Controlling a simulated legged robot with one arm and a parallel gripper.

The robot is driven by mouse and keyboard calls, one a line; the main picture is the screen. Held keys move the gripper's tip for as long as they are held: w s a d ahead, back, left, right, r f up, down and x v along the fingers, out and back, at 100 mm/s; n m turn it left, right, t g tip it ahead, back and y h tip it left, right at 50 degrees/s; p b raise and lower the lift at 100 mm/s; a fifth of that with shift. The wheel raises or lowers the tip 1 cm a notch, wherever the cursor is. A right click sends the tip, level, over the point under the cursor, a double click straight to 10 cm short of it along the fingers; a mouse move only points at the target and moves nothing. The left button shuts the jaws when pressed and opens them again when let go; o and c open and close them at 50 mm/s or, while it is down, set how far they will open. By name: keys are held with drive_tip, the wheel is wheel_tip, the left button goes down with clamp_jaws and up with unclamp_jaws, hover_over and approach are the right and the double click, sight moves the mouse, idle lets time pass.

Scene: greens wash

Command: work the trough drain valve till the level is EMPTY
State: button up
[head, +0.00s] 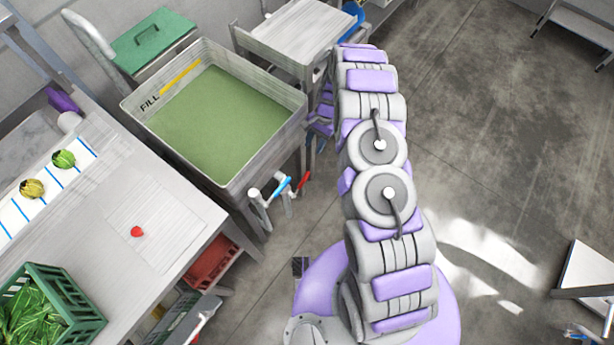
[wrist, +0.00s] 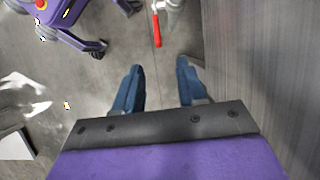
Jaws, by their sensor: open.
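The grey trough (head: 296,103) in the head view holds green water (head: 215,120) nearly up to a yellow strip beside the word FILL (head: 180,77). Below its near right corner is pipework with a blue handle (head: 282,186) and a red handle (head: 304,181). In the wrist view the red handle (wrist: 156,30) hangs from a pale fitting (wrist: 172,8), ahead of my gripper (wrist: 158,68). My gripper is open and empty, its two blue fingers apart and not touching the handle. In the head view my arm hides most of the gripper.
The trough's grey wall (wrist: 245,70) rises close on the right in the wrist view. A bench (head: 175,220) with a green crate (head: 85,305) of greens stands left in the head view. Concrete floor (head: 480,130) is open to the right.

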sight(307, 173)
drive_tip(key=b+x, duration=0.1)
drive_tip(key=x, duration=0.5)
drive_tip(key=b+x, duration=0.1)
drive_tip(key=x, duration=0.5)
drive_tip(key=d+b+x, duration=0.1)
drive_tip(key=b+x, duration=0.1)
drive_tip(key=x, duration=0.4)
drive_tip(key=shift+w+f, duration=0.15)
drive_tip(key=shift+f, duration=0.4)
drive_tip(key=shift+c, duration=0.3)
clamp_jaws()
drive_tip(key=shift+a, duration=0.1)
